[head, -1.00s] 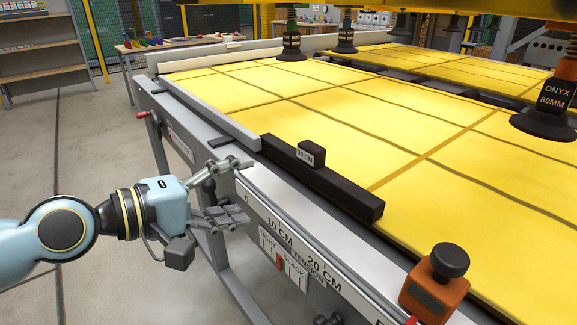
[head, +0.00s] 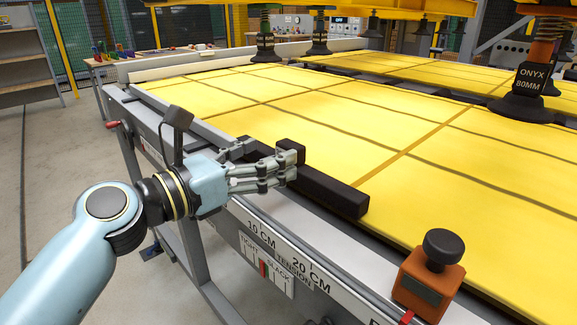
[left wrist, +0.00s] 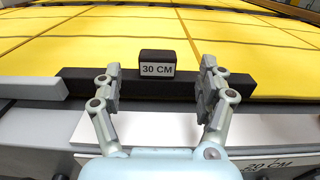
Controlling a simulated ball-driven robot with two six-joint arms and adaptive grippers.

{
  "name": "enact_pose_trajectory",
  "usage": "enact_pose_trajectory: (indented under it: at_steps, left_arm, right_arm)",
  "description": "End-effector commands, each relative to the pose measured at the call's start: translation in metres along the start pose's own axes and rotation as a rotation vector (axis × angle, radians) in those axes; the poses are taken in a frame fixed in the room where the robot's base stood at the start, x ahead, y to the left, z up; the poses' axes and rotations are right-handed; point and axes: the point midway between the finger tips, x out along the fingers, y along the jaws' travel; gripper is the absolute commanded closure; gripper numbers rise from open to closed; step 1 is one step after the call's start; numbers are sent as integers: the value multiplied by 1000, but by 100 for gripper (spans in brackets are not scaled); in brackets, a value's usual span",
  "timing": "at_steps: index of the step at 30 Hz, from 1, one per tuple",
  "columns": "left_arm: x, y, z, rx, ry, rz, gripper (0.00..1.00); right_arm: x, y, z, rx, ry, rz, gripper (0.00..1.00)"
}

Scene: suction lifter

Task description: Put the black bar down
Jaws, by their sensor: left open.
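The black bar (head: 332,190) lies along the near edge of the yellow sheet, and a small raised block on it carries a "30 CM" label. It also shows in the left wrist view (left wrist: 182,88), with the labelled block (left wrist: 156,63) between the fingers. My left gripper (head: 290,168) is at this block in the head view and hides part of the bar. In the left wrist view my left gripper (left wrist: 160,82) is open, one finger to each side of the block, with gaps showing. My right gripper is not in view.
The yellow sheet (head: 330,117) with dark grid lines covers the table. An orange block with a black knob (head: 430,278) stands on the near rail at the right. Suction cups, one marked "ONYX 80MM" (head: 528,82), hang over the sheet. A grey rail (left wrist: 30,87) adjoins the bar's left end.

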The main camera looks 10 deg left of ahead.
Motion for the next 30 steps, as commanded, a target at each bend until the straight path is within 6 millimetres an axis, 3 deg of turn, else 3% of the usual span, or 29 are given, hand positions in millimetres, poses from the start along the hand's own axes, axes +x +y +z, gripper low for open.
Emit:
enact_pose_trajectory:
  at_steps: [5,13,22,30]
  left_arm:
    - [15,0,-1,-1,-1,0,25]
    - [55,3,-5,1,0,0,25]
    - [62,3,-5,2,2,0,25]
    - [61,3,-5,2,2,0,58]
  right_arm:
    - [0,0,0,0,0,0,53]
    - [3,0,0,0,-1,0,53]
    - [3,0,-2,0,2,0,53]
    - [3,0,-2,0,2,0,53]
